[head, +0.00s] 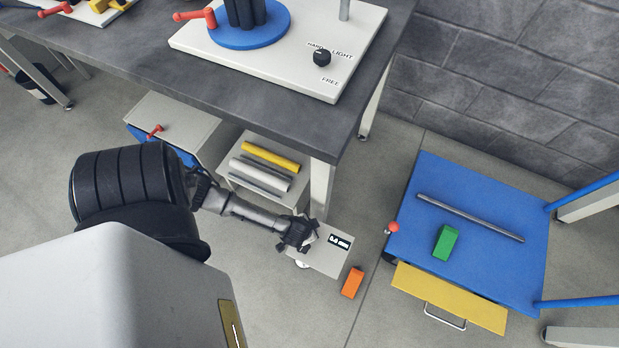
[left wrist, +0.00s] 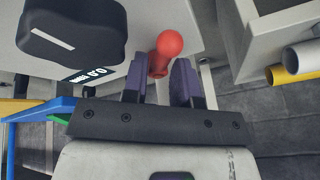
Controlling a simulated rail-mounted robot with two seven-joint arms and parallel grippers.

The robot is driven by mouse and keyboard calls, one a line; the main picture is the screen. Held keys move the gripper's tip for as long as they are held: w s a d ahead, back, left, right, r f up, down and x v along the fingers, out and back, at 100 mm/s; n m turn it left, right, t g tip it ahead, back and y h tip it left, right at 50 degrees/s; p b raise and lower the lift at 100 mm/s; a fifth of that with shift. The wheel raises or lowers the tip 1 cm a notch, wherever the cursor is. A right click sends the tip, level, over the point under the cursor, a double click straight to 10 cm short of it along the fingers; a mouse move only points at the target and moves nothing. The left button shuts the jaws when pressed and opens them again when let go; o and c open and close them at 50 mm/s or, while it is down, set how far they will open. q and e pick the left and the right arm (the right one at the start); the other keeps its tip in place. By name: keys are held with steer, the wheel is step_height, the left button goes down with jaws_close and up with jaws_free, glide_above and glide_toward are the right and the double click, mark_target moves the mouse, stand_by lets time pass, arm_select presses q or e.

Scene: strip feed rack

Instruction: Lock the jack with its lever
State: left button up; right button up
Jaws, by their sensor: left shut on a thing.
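The jack (head: 318,262) is a pale grey box with a small black display, low on the floor beside the table leg. My left gripper (head: 302,236) reaches over its left part in the head view. In the left wrist view, the lever's red round knob (left wrist: 168,44) sits at the fingertips, its stem running down between the two dark fingers. My left gripper (left wrist: 159,78) is shut on this lever. A black knob (left wrist: 72,34) on the jack is left of it. The gripper hides the lever in the head view. My right gripper is not in view.
An orange block (head: 352,282) lies just right of the jack. A shelf of tubes (head: 262,175) is behind my left arm. The table (head: 150,70) overhangs above.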

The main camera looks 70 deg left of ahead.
arm_select(q)
steer(key=shift+r+p, duration=0.15)
steer(key=shift+p, duration=0.25)
steer(key=m+p, duration=0.2)
steer(key=p, duration=0.2)
steer(key=shift+a+r+h, duration=0.1)
steer(key=shift+a+h, duration=0.05)
steer(key=shift+h, duration=0.25)
steer(key=shift+a+f+m+t+h+p, duration=0.2)
steer(key=shift+m+h+p, duration=0.25)
steer(key=shift+m+p, duration=0.45)
steer(key=shift+a+f+m+t+h+p, duration=0.15)
steer(key=shift+m+h+p, duration=0.3)
steer(key=shift+m, duration=0.75)
steer(key=shift+r, duration=0.1)
steer(key=o, duration=0.7)
steer(key=shift+d, duration=0.1)
